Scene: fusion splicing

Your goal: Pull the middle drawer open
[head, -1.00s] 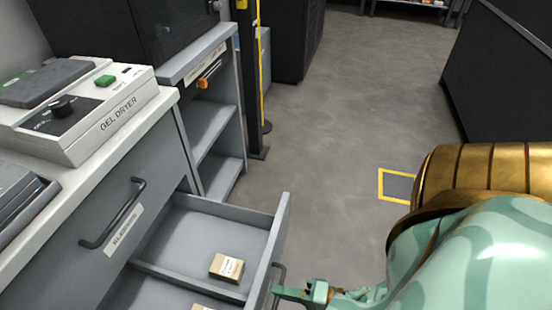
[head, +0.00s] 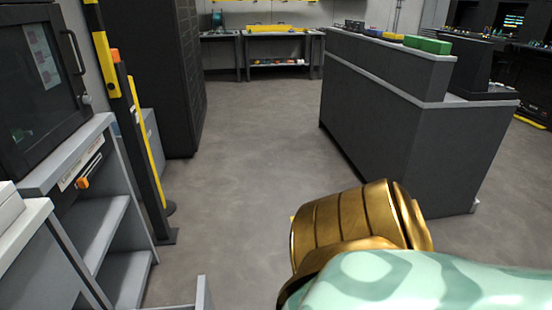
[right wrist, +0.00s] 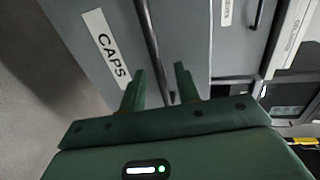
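In the right wrist view my right gripper (right wrist: 160,88) has its two green fingers apart, with a dark bar handle (right wrist: 152,45) running between them. I cannot tell whether the fingers touch it. The handle is on a grey drawer front labelled CAPS (right wrist: 75,35). In the head view only a top corner of the pulled-out drawer (head: 203,295) shows at the bottom edge. Its inside and handle are out of that view. My left gripper is in neither view.
A grey open shelf unit (head: 95,235) and a black-and-yellow post (head: 135,130) stand on the left. A dark counter (head: 400,120) stands on the right. The floor (head: 245,150) between them is clear. Another drawer's handle (right wrist: 258,14) shows in the wrist view.

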